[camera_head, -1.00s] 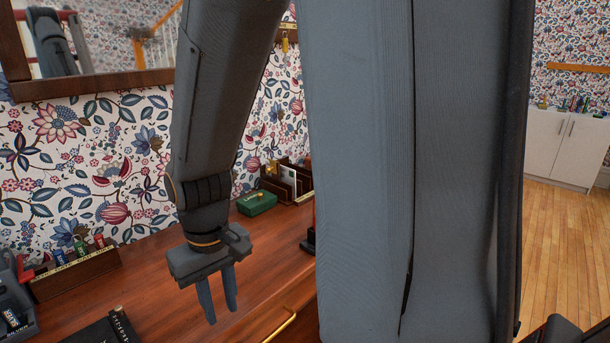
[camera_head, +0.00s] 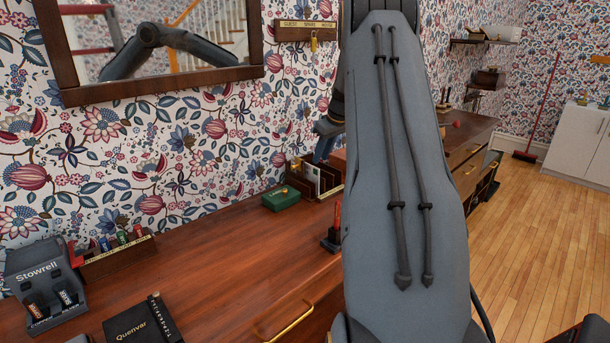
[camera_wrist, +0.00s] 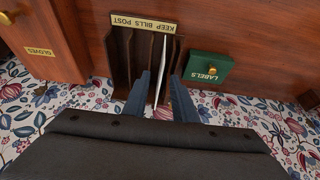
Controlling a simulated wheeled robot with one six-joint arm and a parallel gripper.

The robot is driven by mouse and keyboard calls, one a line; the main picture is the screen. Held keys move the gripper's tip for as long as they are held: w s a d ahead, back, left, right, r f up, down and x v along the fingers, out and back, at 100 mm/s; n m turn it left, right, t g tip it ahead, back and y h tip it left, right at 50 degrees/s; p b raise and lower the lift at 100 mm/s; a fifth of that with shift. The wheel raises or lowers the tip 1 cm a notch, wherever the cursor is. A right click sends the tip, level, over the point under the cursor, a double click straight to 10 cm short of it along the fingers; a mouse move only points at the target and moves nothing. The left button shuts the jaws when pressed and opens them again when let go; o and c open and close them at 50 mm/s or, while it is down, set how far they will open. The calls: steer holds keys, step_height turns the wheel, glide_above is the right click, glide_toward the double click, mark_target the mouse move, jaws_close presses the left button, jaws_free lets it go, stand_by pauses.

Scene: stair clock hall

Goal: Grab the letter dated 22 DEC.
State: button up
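A dark wooden letter rack (camera_wrist: 121,55) stands against the papered wall, with a label reading KEEP, BILLS and POST (camera_wrist: 143,22). It also shows in the head view (camera_head: 329,181), partly behind my arm. A white letter (camera_wrist: 161,70) stands on edge in the rack, in the compartment nearest the green box. Its date is not readable, seen edge-on. My gripper (camera_wrist: 160,98) is open, its two fingers on either side of the letter's near end. Whether they touch it I cannot tell. In the head view my arm hides most of the gripper.
A green LABELS box (camera_wrist: 208,67) sits beside the rack. A drawer or panel marked GLOVES (camera_wrist: 41,63) is at the left of the wrist view. A key rail (camera_head: 306,30) and a mirror (camera_head: 160,87) hang above the desk (camera_head: 230,255). A Stowrell device (camera_head: 40,280) stands front left.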

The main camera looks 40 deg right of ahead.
mark_target(314, 168)
steer(key=shift+w+a+p+x, duration=0.15)
steer(key=shift+p+x, duration=0.55)
steer(key=shift+x, duration=1.1)
steer(key=shift+w+a+p+x, duration=0.15)
steer(key=shift+p+x, duration=0.5)
steer(key=shift+x, duration=1.15)
steer(key=shift+r, duration=0.1)
jaws_close()
